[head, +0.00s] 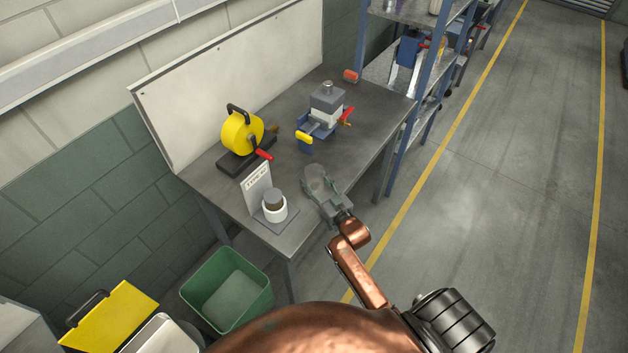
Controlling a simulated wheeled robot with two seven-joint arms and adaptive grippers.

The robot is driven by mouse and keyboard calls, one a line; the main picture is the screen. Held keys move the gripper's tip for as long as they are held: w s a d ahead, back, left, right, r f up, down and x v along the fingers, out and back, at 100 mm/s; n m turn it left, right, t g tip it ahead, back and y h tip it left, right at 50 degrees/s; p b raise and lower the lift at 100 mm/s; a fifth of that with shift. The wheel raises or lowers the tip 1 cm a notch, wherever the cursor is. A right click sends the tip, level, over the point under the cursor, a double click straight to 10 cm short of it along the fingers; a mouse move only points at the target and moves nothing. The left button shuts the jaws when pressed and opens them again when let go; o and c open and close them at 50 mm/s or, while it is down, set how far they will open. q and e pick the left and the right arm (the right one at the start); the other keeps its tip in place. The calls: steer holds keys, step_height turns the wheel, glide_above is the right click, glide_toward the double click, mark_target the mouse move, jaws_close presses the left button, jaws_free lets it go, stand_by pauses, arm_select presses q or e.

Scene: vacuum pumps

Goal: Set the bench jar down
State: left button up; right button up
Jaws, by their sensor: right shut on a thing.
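My right gripper (329,203) is over the front edge of the grey workbench (368,107), on a copper-coloured arm coming from below. It is shut on a grey-green, rounded, see-through-looking thing (315,178), which could be a jar; its outline blends with the fingers and bench. I cannot tell whether it touches the bench top. Left of the gripper, apart from it, a white jar (274,212) with a brown top stands upright on a grey plate before a small white sign (257,186). My left gripper is out of view.
A yellow round device (242,132) on a dark base and a grey-blue vise-like unit (324,114) stand farther back. A red-orange item (350,75) lies at the far end. A green bin (228,288) stands below the bench. Blue shelving (394,150) stands beyond.

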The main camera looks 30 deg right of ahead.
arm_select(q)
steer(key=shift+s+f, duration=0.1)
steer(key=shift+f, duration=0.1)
arm_select(e)
steer(key=shift+f, duration=0.3)
steer(key=o, duration=1.4)
steer(key=s, duration=1.2)
steer(key=shift+a, duration=0.1)
jaws_close()
stand_by(1.0)
